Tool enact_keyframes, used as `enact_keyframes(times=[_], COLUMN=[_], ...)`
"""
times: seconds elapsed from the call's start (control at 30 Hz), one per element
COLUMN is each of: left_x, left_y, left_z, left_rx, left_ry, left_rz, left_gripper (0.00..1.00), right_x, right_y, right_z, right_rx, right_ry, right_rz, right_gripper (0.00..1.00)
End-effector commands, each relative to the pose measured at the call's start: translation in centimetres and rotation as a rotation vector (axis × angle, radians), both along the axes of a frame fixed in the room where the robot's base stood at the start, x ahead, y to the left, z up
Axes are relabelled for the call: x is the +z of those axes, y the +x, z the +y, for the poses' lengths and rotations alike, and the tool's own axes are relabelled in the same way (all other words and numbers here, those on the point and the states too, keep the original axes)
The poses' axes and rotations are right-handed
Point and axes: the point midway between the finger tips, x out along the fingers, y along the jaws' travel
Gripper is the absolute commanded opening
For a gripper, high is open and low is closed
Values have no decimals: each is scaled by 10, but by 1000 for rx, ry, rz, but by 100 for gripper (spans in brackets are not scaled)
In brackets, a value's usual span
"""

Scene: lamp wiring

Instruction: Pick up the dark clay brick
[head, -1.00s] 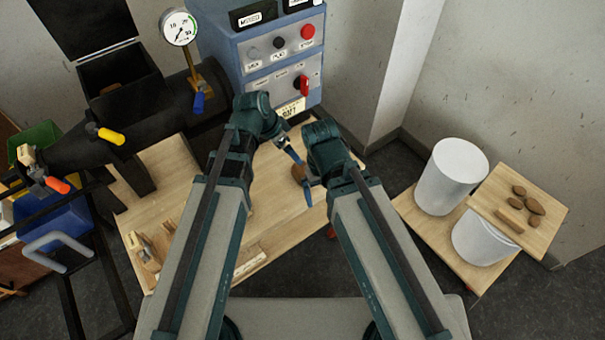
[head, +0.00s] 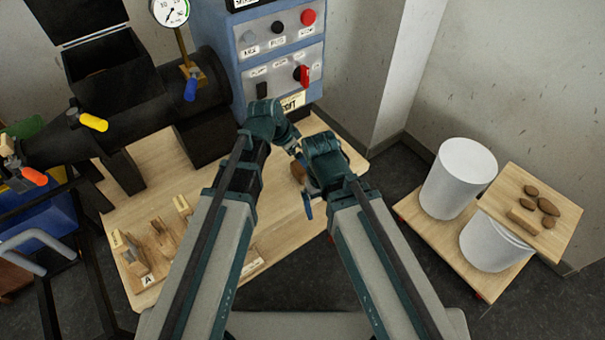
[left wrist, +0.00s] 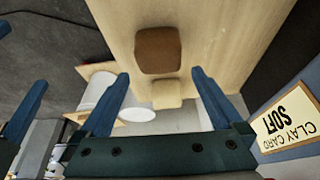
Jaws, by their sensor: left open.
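The dark clay brick (left wrist: 158,50) is a brown rounded block on the light wooden table in the left wrist view. In the head view the brick (head: 298,172) shows only in part, mostly covered by my grippers. My left gripper (left wrist: 158,100) is open and empty, and the brick appears beyond the gap between its fingers. In the head view my left gripper (head: 298,152) is close beside the brick, largely hidden. My right gripper (head: 307,200) is next to it, with a blue finger showing; its opening is hidden.
A paler block (left wrist: 167,93) is near the brick. A card reading "CLAY CARD SOFT" (left wrist: 285,122) is on the blue machine (head: 270,60). Wooden pieces (head: 150,245) lie at the table's left. White buckets (head: 458,180) and a board with several brown lumps (head: 530,230) stand right.

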Motion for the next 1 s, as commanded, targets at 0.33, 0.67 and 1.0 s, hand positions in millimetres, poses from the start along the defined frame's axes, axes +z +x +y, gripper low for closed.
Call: enact_keyframes(times=[0.33, 0.67, 1.0], left_x=[-24, -51, -49], left_y=[2, 8, 8], left_z=[-5, -14, -14], left_rx=[0, -1, 0], left_ry=[0, 0, 0], left_rz=[0, 0, 0], left_gripper=[100, 100, 73], right_x=[-24, -51, -48], right_y=[0, 0, 0], right_z=[0, 0, 0], right_rx=[0, 0, 0], right_ry=[0, 0, 0], right_rz=[0, 0, 0], right_gripper=[100, 100, 100])
